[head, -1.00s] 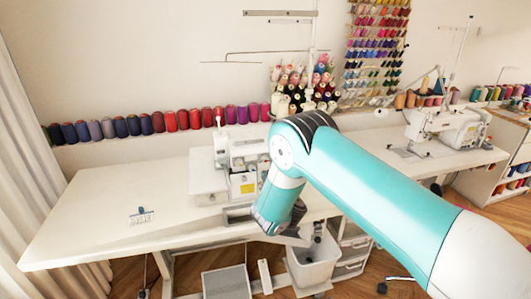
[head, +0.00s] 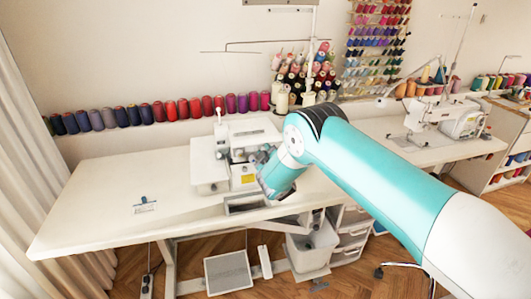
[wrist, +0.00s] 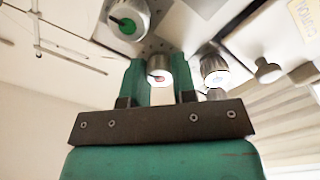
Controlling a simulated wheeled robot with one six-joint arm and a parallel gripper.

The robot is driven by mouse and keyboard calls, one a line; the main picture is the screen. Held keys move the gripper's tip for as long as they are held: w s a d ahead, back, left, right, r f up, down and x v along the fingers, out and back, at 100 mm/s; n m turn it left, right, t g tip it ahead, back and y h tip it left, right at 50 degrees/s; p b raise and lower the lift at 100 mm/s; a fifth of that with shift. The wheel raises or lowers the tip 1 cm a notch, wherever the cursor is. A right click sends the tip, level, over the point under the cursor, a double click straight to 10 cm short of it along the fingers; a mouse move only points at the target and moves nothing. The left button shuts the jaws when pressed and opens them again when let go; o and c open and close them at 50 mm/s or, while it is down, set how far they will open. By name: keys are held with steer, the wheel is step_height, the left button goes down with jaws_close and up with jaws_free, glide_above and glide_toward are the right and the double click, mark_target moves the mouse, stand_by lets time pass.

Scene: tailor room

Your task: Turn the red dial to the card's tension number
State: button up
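The white sewing machine (head: 240,150) stands on the table, with my gripper (head: 262,160) at its front right side. In the wrist view my gripper (wrist: 160,75) has its two green fingers apart, one on each side of a silvery dial (wrist: 158,66) with a small reddish mark on its face. I cannot tell whether the fingers touch it. A dial with a green centre (wrist: 127,20) is at the upper left, and another silvery dial (wrist: 214,68) is to the right. A small card (head: 145,208) with a blue clip lies on the table at left; its number is unreadable.
The white table (head: 90,215) is mostly clear left of the machine. A row of thread spools (head: 160,115) runs along the back. A second sewing machine (head: 445,120) stands at right. A grey bin (head: 312,245) is below the table. A knob (wrist: 268,70) is near the right dials.

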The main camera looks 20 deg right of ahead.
steer(key=shift+f+b, duration=0.1)
steer(key=shift+b, duration=0.4)
steer(key=m+b, duration=0.5)
steer(key=b, duration=0.3)
steer(key=shift+m, duration=0.4)
steer(key=o, duration=0.6)
steer(key=shift+o, duration=0.2)
